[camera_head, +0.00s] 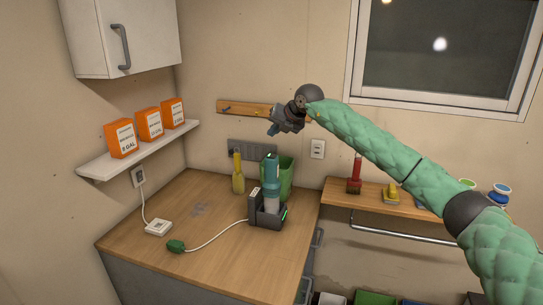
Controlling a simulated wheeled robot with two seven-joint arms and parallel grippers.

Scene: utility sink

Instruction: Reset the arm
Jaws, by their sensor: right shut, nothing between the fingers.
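My right arm comes in from the lower right, wrapped in a green quilted sleeve. Its gripper (274,131) is raised in front of the back wall, above the wooden counter (185,245). The gripper is shut with nothing held, and it is apart from everything on the counter. My left gripper does not show.
A teal bottle-like device (271,178) stands in a dark charging base (268,215), beside a green bin (287,175) and yellow bottle (238,177). Orange boxes (150,123) line a white shelf (110,166). A wooden shelf (375,203) with several items is at right. The counter's front is mostly clear.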

